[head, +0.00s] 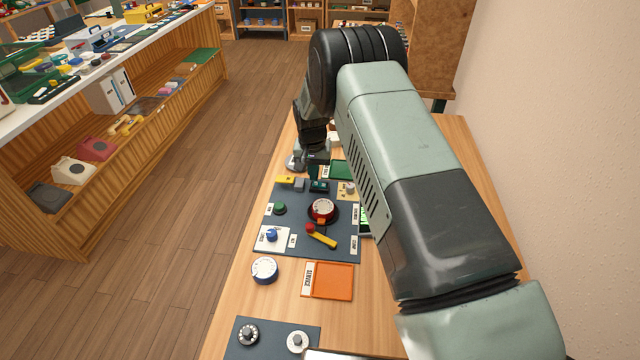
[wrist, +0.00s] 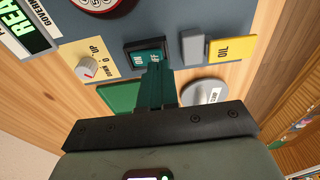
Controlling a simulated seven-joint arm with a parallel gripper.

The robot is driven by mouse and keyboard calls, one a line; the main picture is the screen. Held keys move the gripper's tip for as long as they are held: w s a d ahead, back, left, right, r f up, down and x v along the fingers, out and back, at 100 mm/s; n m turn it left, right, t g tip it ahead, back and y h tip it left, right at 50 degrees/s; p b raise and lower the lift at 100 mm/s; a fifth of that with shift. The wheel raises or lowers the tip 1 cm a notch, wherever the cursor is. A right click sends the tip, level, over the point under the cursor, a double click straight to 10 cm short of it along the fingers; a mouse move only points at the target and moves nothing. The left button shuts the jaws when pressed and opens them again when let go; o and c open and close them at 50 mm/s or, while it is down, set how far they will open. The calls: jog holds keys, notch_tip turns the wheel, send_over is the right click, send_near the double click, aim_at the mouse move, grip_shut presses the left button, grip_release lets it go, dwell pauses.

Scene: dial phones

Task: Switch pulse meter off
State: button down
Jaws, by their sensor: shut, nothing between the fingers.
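A dark rocker switch (wrist: 137,52) with ON and OFF sides sits on the blue-grey panel in the wrist view; it also shows in the head view (head: 319,187). No label reading pulse meter is legible. My gripper (wrist: 154,68) is shut and empty, its teal fingers pointing at the OFF side of the rocker. The fingertips cover part of that side; I cannot tell whether they touch it. In the head view my gripper (head: 314,173) is small, just beyond the rocker.
A red dial (head: 322,209) and yellow lever (head: 322,238) stand on the panel.

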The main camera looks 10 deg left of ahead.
jog(key=shift+f, duration=0.95)
dwell(0.4)
jog(key=shift+r, duration=3.55)
jog(key=s+d+r+t, duration=0.1)
jog(key=s+d+r, duration=0.3)
jog(key=r, duration=0.6)
jog(key=s+d+r, duration=0.4)
jog(key=d+r, duration=0.1)
jog(key=r, duration=0.5)
jog(key=s+d+r+t, duration=0.1)
jog(key=s+d+r, duration=0.35)
jog(key=r, duration=0.55)
jog(key=s+d+r, duration=0.1)
jog(key=s+d, duration=0.1)
jog(key=s, duration=0.7)
jog(key=s+d+r+t, duration=0.1)
jog(key=s+d+r, duration=0.1)
jog(key=s, duration=0.7)
jog(key=s+d+r+t, duration=0.1)
jog(key=s+d, duration=0.3)
jog(key=s, duration=0.4)
jog(key=shift+s+r, duration=0.25)
jog(key=shift+s, duration=0.15)
